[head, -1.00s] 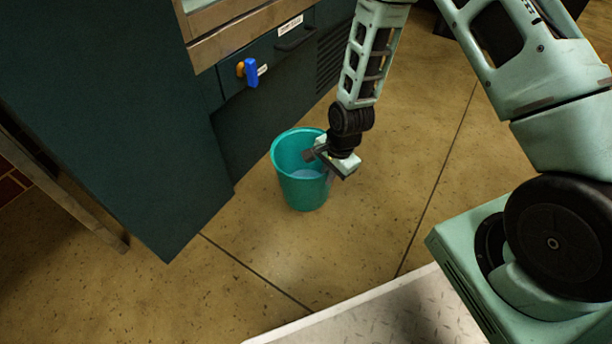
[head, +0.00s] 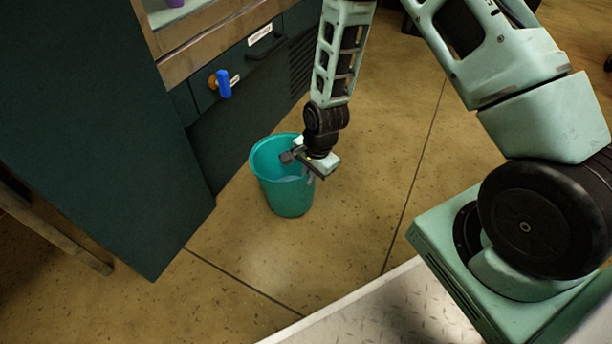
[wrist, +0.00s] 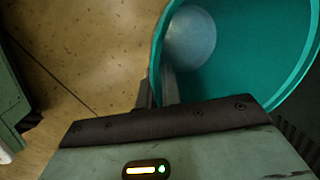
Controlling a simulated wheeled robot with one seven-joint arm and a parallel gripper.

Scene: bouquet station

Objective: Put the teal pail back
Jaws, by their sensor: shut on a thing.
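The teal pail (head: 287,194) is upright at the middle of the head view, close to the dark green cabinet. Its inside shows a pale bluish round patch at the bottom, perhaps water. My gripper (head: 300,158) is at the pail's right rim, shut on it. In the wrist view the teal pail (wrist: 240,75) fills the upper right, and the fingers of my gripper (wrist: 163,88) meet its wall at the left. I cannot tell whether the pail's base touches the floor.
The dark green cabinet (head: 110,130) stands left of the pail. A blue-handled tap (head: 223,84) with an orange part sticks out from its front, above the pail. A label (head: 259,35) and a dark handle (head: 266,47) are higher up. The floor (head: 375,170) to the right is clear.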

